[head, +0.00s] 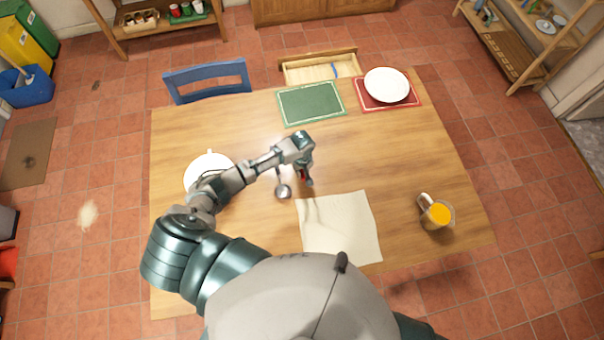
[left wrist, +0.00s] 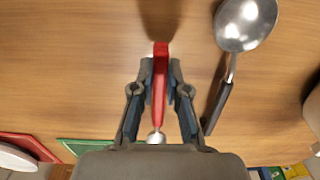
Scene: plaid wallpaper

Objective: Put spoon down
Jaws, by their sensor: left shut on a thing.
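My left gripper (head: 305,174) is over the middle of the wooden table (head: 410,150), pointing down. In the left wrist view, its fingers (left wrist: 160,72) are shut on the red handle of the spoon (left wrist: 160,90). A small shiny metal part of the spoon shows toward the palm; the rest is hidden. In the head view only a bit of red (head: 309,182) shows at the fingertips. I cannot tell whether the spoon touches the table. A metal ladle (left wrist: 245,25) with a black handle lies beside the gripper; its bowl shows in the head view (head: 284,192). My right gripper is out of view.
A cream cloth (head: 345,230) lies near the front. A jug of orange juice (head: 437,213) stands at right. A green placemat (head: 312,103) and a white plate (head: 387,84) on a red mat (head: 413,101) are at the back. A white dish (head: 205,162) is partly behind my arm.

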